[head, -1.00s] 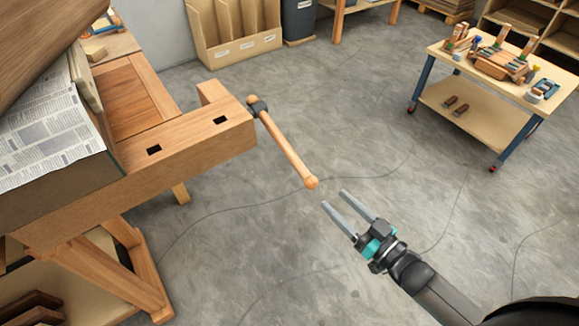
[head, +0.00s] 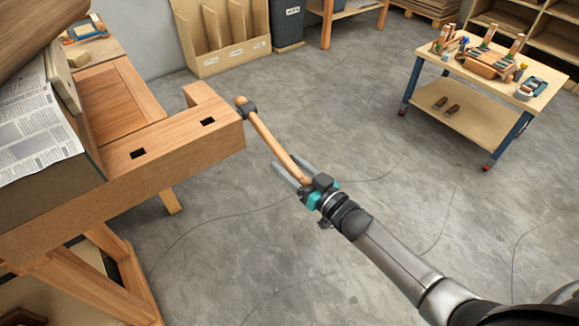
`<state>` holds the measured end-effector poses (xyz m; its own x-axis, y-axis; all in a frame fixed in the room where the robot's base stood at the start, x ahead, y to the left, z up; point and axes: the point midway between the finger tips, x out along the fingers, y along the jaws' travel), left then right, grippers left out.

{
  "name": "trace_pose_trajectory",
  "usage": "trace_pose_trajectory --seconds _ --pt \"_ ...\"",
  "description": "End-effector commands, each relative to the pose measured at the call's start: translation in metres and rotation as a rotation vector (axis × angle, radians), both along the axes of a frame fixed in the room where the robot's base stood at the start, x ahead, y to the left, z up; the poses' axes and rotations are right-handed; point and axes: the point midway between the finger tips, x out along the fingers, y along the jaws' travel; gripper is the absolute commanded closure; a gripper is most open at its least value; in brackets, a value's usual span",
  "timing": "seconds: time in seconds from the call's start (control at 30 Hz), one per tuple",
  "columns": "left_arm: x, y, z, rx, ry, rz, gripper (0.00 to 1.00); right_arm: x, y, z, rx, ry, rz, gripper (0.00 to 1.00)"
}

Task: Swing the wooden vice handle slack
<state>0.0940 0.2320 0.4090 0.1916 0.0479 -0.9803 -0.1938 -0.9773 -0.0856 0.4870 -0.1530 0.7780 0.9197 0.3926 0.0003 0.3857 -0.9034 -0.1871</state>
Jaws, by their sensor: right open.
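The wooden vice handle (head: 270,136) is a round bar slanting down and right from the dark vice screw head (head: 248,110) at the end of the workbench (head: 180,142). A knob shows at its upper end; its lower end is hidden at my gripper. My right gripper (head: 291,172) is open, with its two fingers on either side of the handle's lower part. I cannot tell whether the fingers touch the wood. My left gripper is not in view.
Newspaper (head: 35,110) and a large curved wooden piece (head: 38,28) lie on the bench at left. A wheeled cart (head: 470,105) with tools stands at upper right. A bin rack (head: 222,45) is at the back. The floor around the handle is clear.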

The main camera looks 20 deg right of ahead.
Motion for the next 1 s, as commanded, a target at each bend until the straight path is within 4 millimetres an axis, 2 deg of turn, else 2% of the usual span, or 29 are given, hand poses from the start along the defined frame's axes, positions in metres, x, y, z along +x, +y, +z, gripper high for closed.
trace_pose_trajectory --seconds 0.3,0.83,1.0 --pt "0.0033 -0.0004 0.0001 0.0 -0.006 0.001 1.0 0.002 0.0009 -0.0002 0.001 0.001 0.0 0.39" --pt "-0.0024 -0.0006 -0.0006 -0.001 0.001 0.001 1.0 0.0017 0.0006 -0.0001 0.0 0.0 0.0 0.99" --pt "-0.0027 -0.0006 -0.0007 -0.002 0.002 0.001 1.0 0.0017 0.0006 -0.0001 0.0 0.001 0.0 1.0"
